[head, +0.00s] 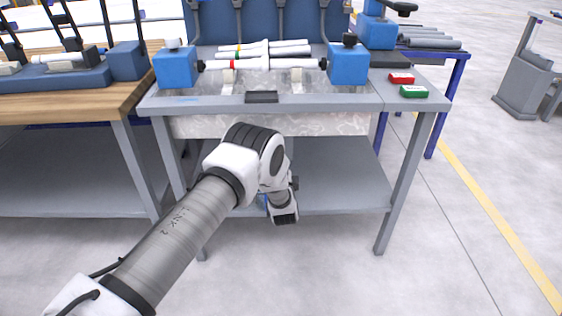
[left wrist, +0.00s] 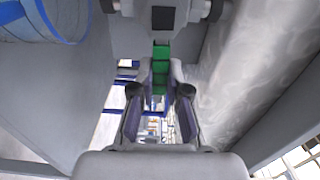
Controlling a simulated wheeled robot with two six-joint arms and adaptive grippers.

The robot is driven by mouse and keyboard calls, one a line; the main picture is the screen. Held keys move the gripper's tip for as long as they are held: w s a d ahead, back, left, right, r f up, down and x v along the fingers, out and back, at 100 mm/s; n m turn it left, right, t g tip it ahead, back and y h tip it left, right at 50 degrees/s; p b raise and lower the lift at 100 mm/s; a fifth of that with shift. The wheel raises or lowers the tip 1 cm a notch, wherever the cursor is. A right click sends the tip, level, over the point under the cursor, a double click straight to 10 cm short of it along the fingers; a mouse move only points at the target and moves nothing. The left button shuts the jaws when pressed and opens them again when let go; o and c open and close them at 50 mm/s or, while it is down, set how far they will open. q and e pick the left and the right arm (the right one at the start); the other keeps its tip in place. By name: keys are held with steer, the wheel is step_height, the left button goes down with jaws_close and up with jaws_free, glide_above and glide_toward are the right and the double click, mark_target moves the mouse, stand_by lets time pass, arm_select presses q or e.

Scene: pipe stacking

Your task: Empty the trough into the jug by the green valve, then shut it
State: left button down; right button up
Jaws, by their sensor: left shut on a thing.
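The trough (head: 330,124) is a pale, marbled channel under the front of the grey workbench; its side also shows in the left wrist view (left wrist: 255,60). The green valve handle (left wrist: 161,53) stands between the fingers of my left gripper (left wrist: 159,82), which is shut on it. In the head view my left forearm and wrist reach under the bench front and hide the valve. A round vessel with a blue rim (left wrist: 75,40), apparently the jug, shows at the upper left of the left wrist view. Its contents cannot be told. My right gripper is not in view.
On the bench, blue blocks (head: 175,67) (head: 348,63) flank white pipes (head: 262,63). A red box (head: 401,78) and a green box (head: 413,91) lie at its right. A lower shelf (head: 340,185) and bench legs (head: 405,190) surround my arm.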

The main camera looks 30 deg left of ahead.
arm_select(q)
steer(key=shift+f+m, duration=0.2)
steer(key=shift+m, duration=0.2)
steer(key=c, duration=1.1)
jaws_free()
steer(key=shift+c, duration=0.2)
steer(key=v, duration=1.2)
steer(key=shift+s, duration=0.1)
